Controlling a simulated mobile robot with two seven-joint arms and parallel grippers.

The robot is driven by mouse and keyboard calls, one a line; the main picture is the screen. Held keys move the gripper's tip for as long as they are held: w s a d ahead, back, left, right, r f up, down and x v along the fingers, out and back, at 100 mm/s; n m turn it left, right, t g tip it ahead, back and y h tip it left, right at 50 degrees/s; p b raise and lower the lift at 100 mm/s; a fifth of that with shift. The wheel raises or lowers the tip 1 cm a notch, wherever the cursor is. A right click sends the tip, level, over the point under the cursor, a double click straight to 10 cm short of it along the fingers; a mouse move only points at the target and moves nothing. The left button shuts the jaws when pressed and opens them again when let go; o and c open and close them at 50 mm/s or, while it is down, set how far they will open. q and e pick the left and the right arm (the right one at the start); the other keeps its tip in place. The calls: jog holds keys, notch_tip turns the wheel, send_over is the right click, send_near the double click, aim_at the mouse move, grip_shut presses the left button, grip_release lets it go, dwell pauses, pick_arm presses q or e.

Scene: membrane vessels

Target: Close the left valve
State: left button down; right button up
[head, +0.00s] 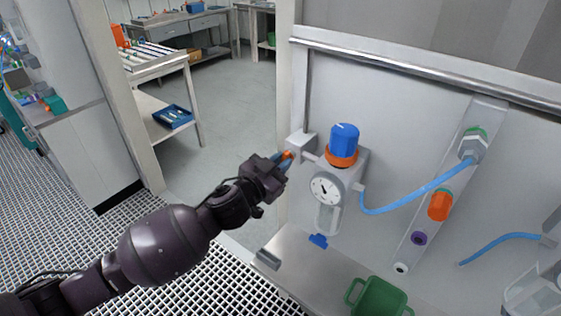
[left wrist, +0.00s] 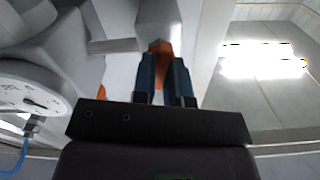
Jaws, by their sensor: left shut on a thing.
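The left valve is a small orange handle (head: 287,155) on a grey block (head: 302,147) at the left end of the regulator unit. My left gripper (head: 284,160) reaches it from the left. In the left wrist view the two dark blue fingers (left wrist: 166,78) are shut on the orange handle (left wrist: 160,48), which shows between and above the fingertips. The fingers hide part of the handle, so its exact angle is hard to tell. My right gripper is not in view.
Right of the block are a regulator with a blue knob (head: 343,139) and a round gauge (head: 325,189). A blue hose (head: 410,197) runs to a manifold strip with an orange knob (head: 440,205). A green container (head: 379,298) stands below. Open floor lies behind the gripper.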

pick_arm(q)
jog(key=shift+m+p, duration=0.95)
jog(key=shift+m, duration=6.55)
jog(key=c, duration=1.1)
grip_release()
jog(key=shift+c, duration=0.2)
jog(key=b+v, duration=0.1)
jog(key=v, duration=1)
